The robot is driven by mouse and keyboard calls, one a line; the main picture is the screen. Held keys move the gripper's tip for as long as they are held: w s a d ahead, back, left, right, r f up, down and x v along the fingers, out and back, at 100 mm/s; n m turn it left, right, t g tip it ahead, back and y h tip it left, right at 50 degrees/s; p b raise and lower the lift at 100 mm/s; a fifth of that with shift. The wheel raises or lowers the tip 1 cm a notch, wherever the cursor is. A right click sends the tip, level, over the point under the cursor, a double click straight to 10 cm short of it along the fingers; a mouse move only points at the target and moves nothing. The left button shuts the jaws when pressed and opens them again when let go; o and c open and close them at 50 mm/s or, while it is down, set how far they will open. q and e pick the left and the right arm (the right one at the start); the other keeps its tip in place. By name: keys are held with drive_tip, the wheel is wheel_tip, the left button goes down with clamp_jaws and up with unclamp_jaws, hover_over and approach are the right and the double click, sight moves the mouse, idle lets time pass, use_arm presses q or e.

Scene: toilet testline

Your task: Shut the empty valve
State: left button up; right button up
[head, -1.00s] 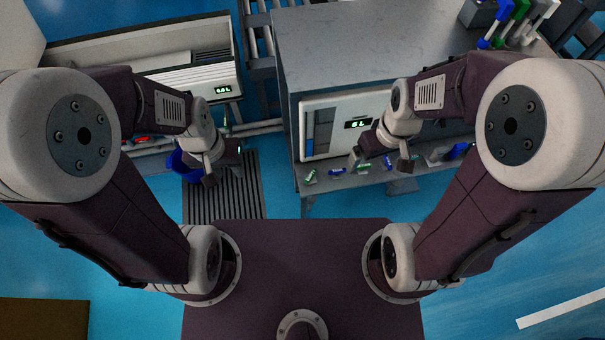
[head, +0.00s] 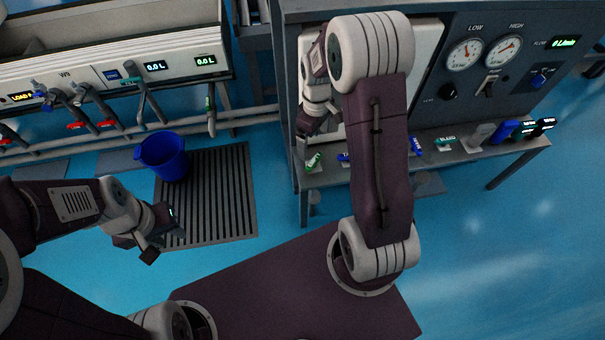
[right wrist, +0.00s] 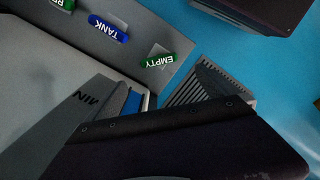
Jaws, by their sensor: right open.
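My right gripper (head: 304,130) is just above that end of the ledge. In the right wrist view its fingers (right wrist: 165,92) are apart and empty, with the handle beyond them, not touching. My left gripper (head: 163,234) is open and empty over the floor grate.
A blue TANK handle (right wrist: 108,29) and another green handle (right wrist: 62,3) sit along the same ledge. The bench has a gauge panel (head: 500,60). Floor at right is clear.

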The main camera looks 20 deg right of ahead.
sight(314, 160)
drive_tip(key=shift+s+d+f, duration=0.1)
drive_tip(key=shift+d+f, duration=0.05)
drive_tip(key=shift+f, duration=0.55)
drive_tip(key=shift+r, duration=0.15)
wheel_tip(314, 160, down, 9)
drive_tip(key=b, duration=0.5)
drive_tip(key=shift+b, duration=0.35)
use_arm(q)
wheel_tip(314, 160, down, 7)
drive_tip(key=shift+r, duration=0.15)
